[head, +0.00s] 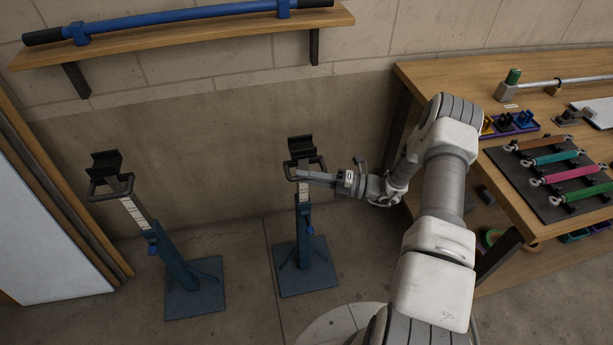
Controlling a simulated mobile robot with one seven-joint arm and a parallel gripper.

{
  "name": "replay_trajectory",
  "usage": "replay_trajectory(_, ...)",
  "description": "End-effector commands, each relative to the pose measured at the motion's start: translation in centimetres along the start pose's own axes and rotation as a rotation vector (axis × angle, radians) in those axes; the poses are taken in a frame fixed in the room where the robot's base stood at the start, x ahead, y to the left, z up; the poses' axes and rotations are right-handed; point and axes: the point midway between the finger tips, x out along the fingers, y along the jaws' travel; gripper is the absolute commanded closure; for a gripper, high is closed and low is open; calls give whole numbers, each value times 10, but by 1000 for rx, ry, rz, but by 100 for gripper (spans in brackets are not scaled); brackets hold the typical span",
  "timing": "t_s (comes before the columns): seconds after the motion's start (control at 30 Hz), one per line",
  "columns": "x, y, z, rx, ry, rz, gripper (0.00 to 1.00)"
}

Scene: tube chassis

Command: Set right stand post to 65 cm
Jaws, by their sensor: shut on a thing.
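The right stand (307,266) is blue with a square base on the floor. Its pale marked post (304,193) rises from the sleeve, with a black cradle (301,148) and a dark loop handle on top. A blue knob (310,230) sits on the sleeve. My gripper (299,174) reaches in from the right and is shut on the handle just below the cradle. The scale marks are too small to read. The left stand (180,265) is alike, its marked post (136,214) showing and its knob (152,248) on the sleeve.
A blue tube (180,17) lies on the wall shelf (190,38) above the stands. A wooden workbench (450,84) with coloured links, small trays and a metal rod stands at right. A white panel (40,220) leans at left. Floor between the stands is clear.

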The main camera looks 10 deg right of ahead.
Motion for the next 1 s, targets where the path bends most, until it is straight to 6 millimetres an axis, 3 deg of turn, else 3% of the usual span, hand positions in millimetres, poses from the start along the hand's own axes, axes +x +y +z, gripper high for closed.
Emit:
replay_trajectory(0.03,-2,-14,-3,5,-2,-5,100)
replay_trajectory(0.5,-8,-93,-17,5,-3,-6,100)
replay_trajectory(0.9,-9,-100,-18,7,-2,-13,100)
replay_trajectory(0.93,-9,-101,-18,7,-2,-13,78)
replay_trajectory(1.0,-9,-101,-18,7,-2,-12,66)
